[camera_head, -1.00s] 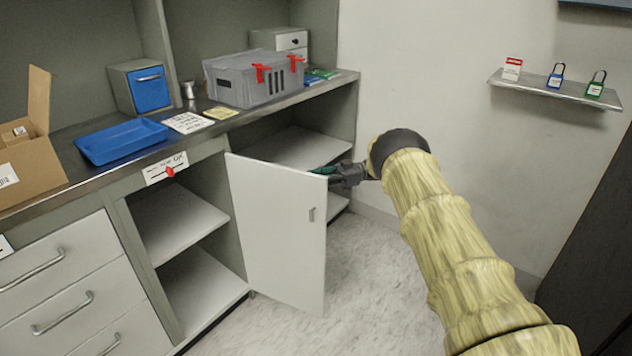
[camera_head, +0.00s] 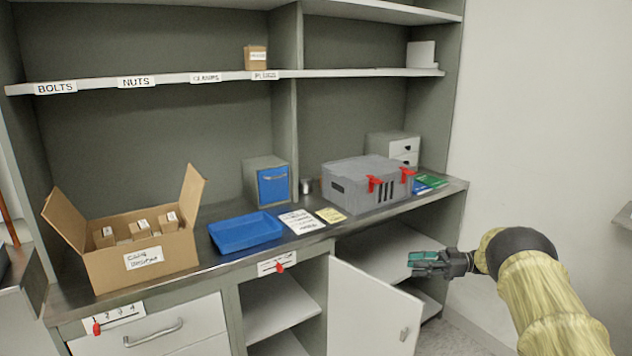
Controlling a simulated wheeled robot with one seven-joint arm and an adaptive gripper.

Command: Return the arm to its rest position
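My gripper (camera_head: 428,264) is dark grey with teal-green parts at its finger end. It points left, in front of the right cabinet opening and just above and behind the open white cabinet door (camera_head: 365,315). My arm, in a yellowish sleeve, comes in from the lower right and is extended. I cannot tell whether the teal-green part belongs to the fingers or is something between them, nor how wide the fingers are.
The counter carries an open cardboard box (camera_head: 190,245), a blue tray (camera_head: 245,231), a blue-fronted drawer box (camera_head: 273,185) and a grey crate (camera_head: 352,188) with red clips. A labelled shelf (camera_head: 200,80) runs above. Floor and wall at the right look clear.

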